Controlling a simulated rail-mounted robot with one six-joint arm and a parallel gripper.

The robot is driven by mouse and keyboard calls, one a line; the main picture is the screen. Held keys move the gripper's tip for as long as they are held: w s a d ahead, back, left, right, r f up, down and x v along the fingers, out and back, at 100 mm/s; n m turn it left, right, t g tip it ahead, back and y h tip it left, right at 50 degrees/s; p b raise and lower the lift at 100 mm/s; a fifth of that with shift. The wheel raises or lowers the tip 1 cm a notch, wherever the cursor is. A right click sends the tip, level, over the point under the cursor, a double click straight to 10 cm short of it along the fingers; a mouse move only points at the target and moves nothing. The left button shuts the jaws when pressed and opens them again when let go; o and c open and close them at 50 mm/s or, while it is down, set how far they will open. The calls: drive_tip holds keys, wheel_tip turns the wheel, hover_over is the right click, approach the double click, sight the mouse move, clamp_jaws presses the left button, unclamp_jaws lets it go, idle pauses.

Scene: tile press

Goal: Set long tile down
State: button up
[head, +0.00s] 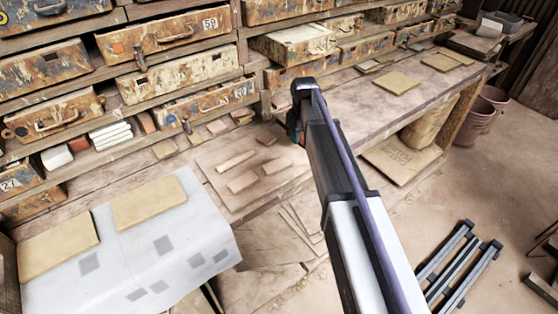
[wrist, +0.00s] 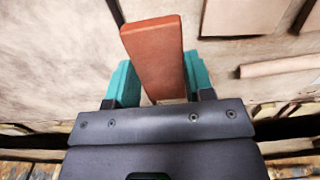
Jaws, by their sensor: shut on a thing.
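In the wrist view my gripper (wrist: 160,78) has its two teal fingers closed on the sides of a long reddish-brown tile (wrist: 156,50). The tile sticks out beyond the fingertips, above a pale wooden surface. Whether its far end touches that surface I cannot tell. In the head view the arm reaches over the bench, and its end mostly hides my gripper and the tile.
Several pale tile strips (head: 242,181) lie on a board (head: 215,150) left of my arm. A sheet with two yellowish slabs (head: 150,203) is at lower left. Shelves of worn drawers (head: 180,75) stand behind. Flat slabs (head: 397,82) lie on the bench at right.

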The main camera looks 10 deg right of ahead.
sight(299, 155)
wheel_tip(299, 155, down, 7)
drive_tip(key=b, duration=0.5)
drive_tip(key=shift+a, duration=0.15)
drive_tip(key=shift+s+r, duration=0.1)
drive_tip(key=shift+r, duration=0.15)
drive_tip(key=shift+c, duration=0.4)
drive_tip(key=shift+f, duration=0.15)
drive_tip(key=o, duration=1.1)
drive_tip(key=shift+c, duration=0.2)
